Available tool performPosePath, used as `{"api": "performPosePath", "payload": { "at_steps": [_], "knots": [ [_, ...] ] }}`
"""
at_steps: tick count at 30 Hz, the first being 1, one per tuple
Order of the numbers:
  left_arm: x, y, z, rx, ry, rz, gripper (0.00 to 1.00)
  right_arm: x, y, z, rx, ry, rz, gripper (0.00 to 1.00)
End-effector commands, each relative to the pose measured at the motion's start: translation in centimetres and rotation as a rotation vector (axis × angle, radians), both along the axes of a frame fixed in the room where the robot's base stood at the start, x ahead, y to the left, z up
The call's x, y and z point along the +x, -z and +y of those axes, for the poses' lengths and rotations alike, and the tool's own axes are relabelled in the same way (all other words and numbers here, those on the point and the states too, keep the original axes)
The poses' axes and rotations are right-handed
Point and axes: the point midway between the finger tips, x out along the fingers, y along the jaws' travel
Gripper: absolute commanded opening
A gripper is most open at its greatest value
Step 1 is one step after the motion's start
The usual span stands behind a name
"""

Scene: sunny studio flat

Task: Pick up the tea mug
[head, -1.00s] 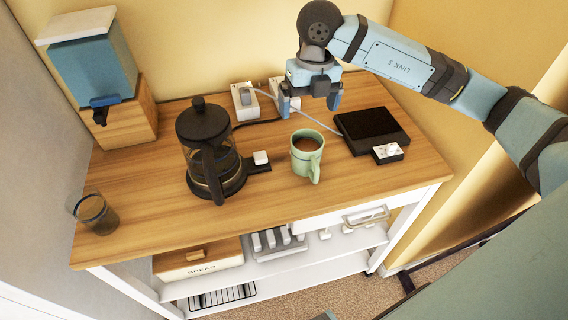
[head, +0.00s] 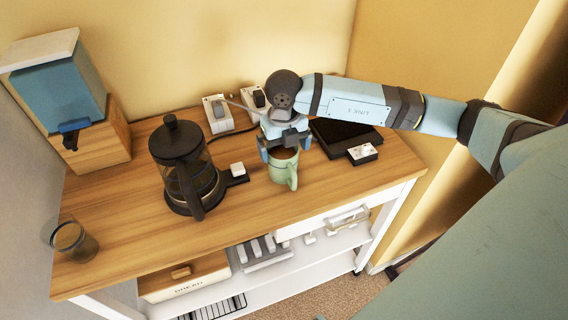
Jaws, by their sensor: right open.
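The tea mug (head: 283,172) is pale green, holds brown liquid and stands upright on the wooden counter, its handle facing the front. My right gripper (head: 285,152) is open just above the mug, with its two fingers on the left and right of the rim. The gripper hides the back part of the mug's rim. I cannot tell whether the fingers touch the mug. My left gripper is not in view.
A black French press (head: 183,165) stands left of the mug. A dark flat device (head: 345,138) with a white control box lies to the right. Wall sockets (head: 218,113) are behind. A glass (head: 73,240) stands at the front left. The front of the wooden counter (head: 150,245) is clear.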

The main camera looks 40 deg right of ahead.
Motion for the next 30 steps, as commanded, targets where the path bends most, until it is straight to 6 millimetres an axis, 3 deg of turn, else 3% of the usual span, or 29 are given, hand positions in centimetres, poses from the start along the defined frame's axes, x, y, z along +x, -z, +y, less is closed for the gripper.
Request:
{"api": "performPosePath", "payload": {
  "at_steps": [4,11,18,19,30],
  "knots": [
    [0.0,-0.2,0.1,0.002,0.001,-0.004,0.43,0.0,1.9,0.0,-0.001,0.001,0.002,1.0],
    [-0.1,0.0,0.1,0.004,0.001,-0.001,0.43,0.0,2.1,0.0,0.0,0.001,-0.001,0.98],
    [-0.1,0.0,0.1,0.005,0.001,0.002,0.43,0.0,2.1,0.0,0.0,0.001,-0.001,0.43],
    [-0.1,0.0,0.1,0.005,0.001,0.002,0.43,0.1,2.0,0.0,0.001,0.001,-0.002,0.39],
    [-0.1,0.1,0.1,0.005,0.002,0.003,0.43,0.1,1.3,0.0,0.001,0.001,-0.003,0.39]
  ]
}}
